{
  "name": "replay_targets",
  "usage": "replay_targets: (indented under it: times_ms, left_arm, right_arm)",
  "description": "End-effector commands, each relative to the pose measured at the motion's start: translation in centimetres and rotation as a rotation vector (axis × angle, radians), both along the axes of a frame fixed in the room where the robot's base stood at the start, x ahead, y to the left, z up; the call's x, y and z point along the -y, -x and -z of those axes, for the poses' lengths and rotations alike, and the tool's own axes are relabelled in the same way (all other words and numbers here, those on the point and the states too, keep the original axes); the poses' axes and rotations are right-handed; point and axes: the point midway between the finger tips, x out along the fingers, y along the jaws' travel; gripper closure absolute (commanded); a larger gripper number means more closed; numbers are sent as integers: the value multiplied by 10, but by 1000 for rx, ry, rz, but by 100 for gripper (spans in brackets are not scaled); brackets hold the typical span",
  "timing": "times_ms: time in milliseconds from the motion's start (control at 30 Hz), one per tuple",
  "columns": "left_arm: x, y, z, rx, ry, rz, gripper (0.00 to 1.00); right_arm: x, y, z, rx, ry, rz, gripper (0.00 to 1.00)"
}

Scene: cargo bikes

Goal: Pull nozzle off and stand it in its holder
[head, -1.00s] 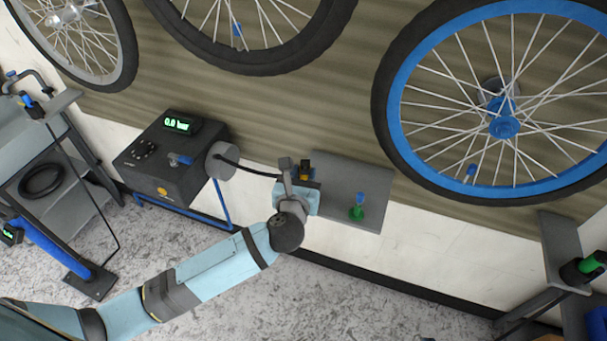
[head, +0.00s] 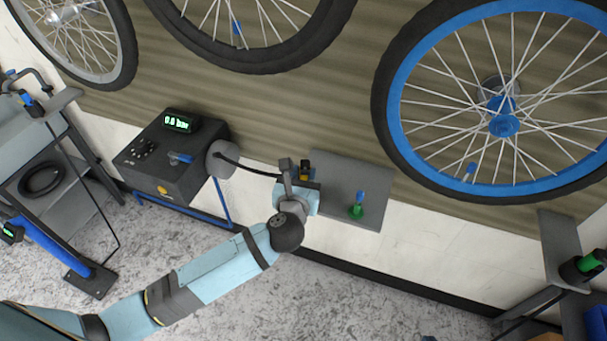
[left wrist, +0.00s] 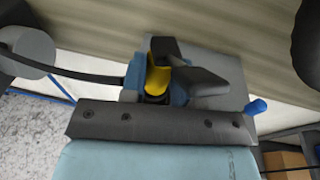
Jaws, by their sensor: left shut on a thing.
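The nozzle shows as a small yellow-orange and dark piece (head: 306,170) at the left part of a grey shelf plate (head: 340,172) under the wall panel. My left gripper (head: 292,172) is at it, shut on it; in the left wrist view the dark fingers (left wrist: 178,66) close around the yellow body (left wrist: 157,80), with blue parts (left wrist: 132,76) beside it. A black hose (head: 250,169) runs from it to a grey drum on the compressor. I cannot make out the holder, nor what the nozzle's lower end touches. My right gripper is not in view.
A dark compressor box (head: 172,155) with a lit display (head: 180,122) stands left of the plate. A green piece with a blue top (head: 357,206) stands on the plate's right part. Wheels hang above, including a blue-rimmed wheel (head: 394,95). The floor below is open.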

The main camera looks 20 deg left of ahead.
Motion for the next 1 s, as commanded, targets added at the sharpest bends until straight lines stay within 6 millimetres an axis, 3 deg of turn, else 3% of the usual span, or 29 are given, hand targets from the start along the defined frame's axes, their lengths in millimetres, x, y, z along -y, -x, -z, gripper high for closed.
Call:
replay_targets:
  times_ms: [1000]
  left_arm:
    - [0, 0, 5, 0, 0, 0, 92]
  right_arm:
    - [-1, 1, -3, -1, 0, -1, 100]
